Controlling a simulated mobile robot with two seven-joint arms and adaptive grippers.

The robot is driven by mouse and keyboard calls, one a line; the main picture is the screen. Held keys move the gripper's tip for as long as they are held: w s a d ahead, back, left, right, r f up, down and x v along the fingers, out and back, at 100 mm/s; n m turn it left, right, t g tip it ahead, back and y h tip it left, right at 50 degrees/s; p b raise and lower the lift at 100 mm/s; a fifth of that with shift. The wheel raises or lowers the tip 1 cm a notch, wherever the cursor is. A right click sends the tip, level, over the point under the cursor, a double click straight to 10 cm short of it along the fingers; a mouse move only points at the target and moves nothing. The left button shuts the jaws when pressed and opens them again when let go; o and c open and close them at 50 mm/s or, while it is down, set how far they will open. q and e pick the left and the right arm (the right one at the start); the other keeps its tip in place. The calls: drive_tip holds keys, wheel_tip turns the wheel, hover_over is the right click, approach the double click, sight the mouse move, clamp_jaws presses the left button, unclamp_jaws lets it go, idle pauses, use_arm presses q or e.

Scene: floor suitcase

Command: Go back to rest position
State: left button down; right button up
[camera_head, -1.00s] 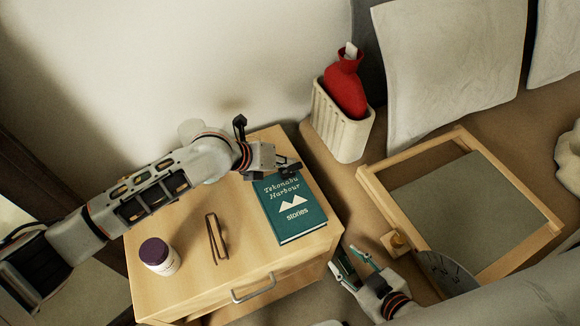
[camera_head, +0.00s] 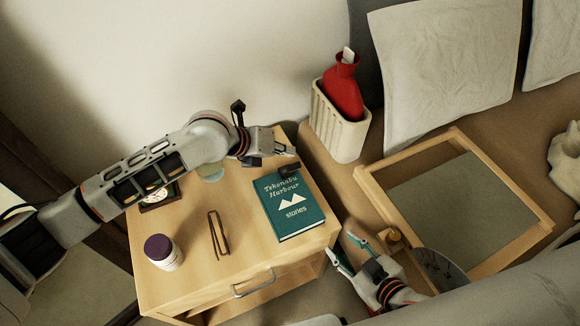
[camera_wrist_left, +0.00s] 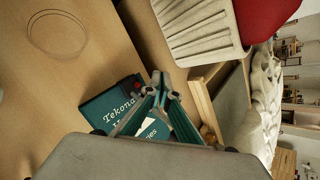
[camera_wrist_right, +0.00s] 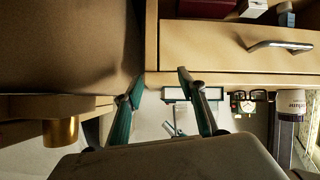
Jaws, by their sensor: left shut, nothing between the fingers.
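My left gripper (camera_head: 287,151) is above the back of the wooden nightstand, near the top edge of the teal book (camera_head: 290,207). In the left wrist view its fingertips (camera_wrist_left: 162,82) are together, with nothing between them, and the book (camera_wrist_left: 112,105) shows behind them. My right gripper (camera_head: 345,252) is beside the nightstand's right front corner, low down. In the right wrist view its fingers (camera_wrist_right: 158,85) stand apart with nothing between them.
The nightstand (camera_head: 190,280) carries a purple-capped jar (camera_head: 161,252), folded glasses (camera_head: 217,236), a clear glass (camera_head: 211,170) and a dark-framed item (camera_head: 160,197). A ribbed cream bin (camera_head: 340,130) holds a red hot-water bottle (camera_head: 343,90). A wooden tray (camera_head: 375,192) lies right.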

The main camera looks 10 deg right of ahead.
drive_tip(key=shift+w+r+p, duration=0.3)
drive_tip(key=shift+w+r, duration=0.05)
drive_tip(key=shift+r, duration=0.4)
use_arm(q)
wheel_tip(320, 180, up, 2)
